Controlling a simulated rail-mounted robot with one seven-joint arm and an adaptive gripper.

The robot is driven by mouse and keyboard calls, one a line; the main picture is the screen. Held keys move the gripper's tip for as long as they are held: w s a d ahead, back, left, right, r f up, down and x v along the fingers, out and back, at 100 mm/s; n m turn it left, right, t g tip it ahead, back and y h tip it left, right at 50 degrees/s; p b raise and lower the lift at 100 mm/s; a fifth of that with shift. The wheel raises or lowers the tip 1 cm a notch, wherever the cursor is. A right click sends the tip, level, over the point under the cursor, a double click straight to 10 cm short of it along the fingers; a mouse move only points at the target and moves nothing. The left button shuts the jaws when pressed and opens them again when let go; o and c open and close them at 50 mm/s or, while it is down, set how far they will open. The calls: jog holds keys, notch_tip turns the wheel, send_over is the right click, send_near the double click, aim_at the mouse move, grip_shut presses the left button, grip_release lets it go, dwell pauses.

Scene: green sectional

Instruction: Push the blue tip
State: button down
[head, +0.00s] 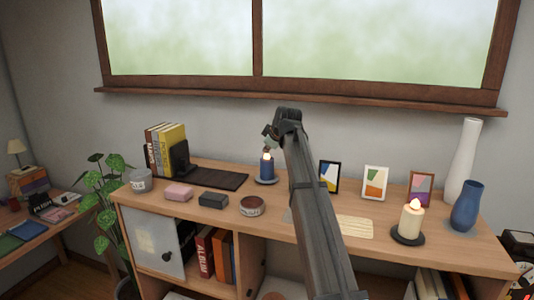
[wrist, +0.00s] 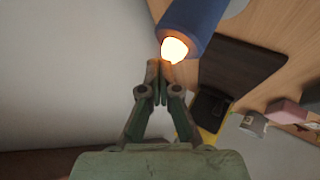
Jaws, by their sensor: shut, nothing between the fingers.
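A blue candle (head: 267,169) stands upright on a small dark dish (head: 266,181) toward the back of the wooden desk, with a lit, glowing tip. In the wrist view the blue candle (wrist: 195,20) is at the top, its bright flame (wrist: 174,50) facing my fingers. My gripper (head: 268,143) is just above the candle in the head view, partly hidden by my own arm. In the wrist view my gripper (wrist: 158,77) is shut and empty, its fingertips close beside the flame. I cannot tell whether they touch the candle.
A black bookend with books (head: 166,148) and a dark mat (head: 222,178) are left of the candle. A pink block (head: 178,192), dark block (head: 213,200) and round tin (head: 252,206) lie in front. Frames, a cream candle (head: 411,220) and vases stand right. The wall is close behind.

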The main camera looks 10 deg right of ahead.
jog(key=shift+f, duration=0.35)
jog(key=shift+s+f, duration=0.1)
jog(key=shift+f, duration=0.15)
dwell(0.3)
jog(key=shift+r, duration=0.35)
jog(key=shift+w+r, duration=0.2)
jog(key=shift+r, duration=0.25)
jog(key=shift+r+p, duration=1)
jog(key=shift+r, duration=1.55)
jog(key=shift+a, duration=0.1)
